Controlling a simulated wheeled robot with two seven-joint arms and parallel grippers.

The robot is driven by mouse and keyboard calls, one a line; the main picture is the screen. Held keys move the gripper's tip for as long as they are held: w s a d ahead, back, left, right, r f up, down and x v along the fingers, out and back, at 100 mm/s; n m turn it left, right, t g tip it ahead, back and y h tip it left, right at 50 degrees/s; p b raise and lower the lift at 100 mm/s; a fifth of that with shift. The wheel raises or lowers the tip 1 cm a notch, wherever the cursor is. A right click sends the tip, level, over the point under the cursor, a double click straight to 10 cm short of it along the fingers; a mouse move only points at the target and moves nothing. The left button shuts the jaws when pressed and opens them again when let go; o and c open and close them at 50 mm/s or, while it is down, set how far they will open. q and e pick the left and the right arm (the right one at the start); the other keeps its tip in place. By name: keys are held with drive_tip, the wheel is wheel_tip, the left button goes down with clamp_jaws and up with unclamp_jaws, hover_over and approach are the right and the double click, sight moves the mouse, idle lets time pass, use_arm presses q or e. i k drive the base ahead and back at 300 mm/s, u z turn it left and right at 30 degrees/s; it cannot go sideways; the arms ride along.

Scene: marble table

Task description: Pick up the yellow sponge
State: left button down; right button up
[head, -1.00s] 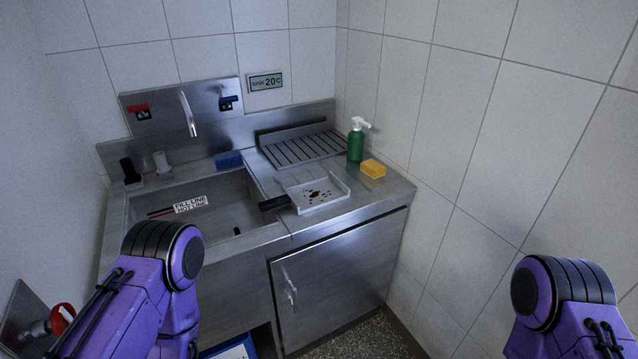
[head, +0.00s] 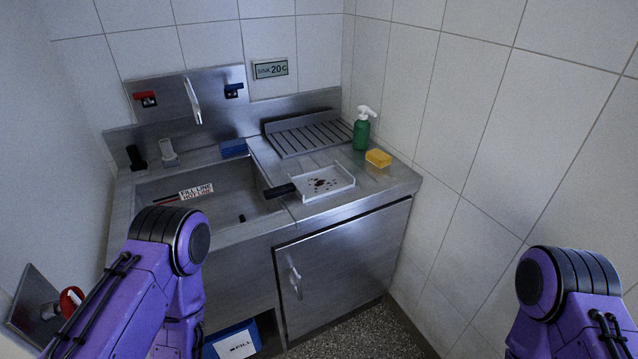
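The yellow sponge (head: 378,158) lies on the steel counter (head: 392,185) at its right end. It is just in front of a green bottle (head: 362,132) and to the right of a white tray, apart from both. Nothing touches or covers it. My two purple arms show at the lower left and lower right. Both grippers are out of view, and neither arm is near the sponge.
The white tray (head: 338,191) has dark brown spots and a black handle. A ribbed draining rack (head: 305,139) stands behind it. A sink (head: 215,205) and blue block (head: 233,148) are to the left. A tiled wall (head: 480,120) borders the counter's right side.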

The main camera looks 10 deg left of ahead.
sight(380, 158)
drive_tip(key=z, duration=1.15)
drive_tip(key=i, duration=0.85)
drive_tip(key=u, duration=2.15)
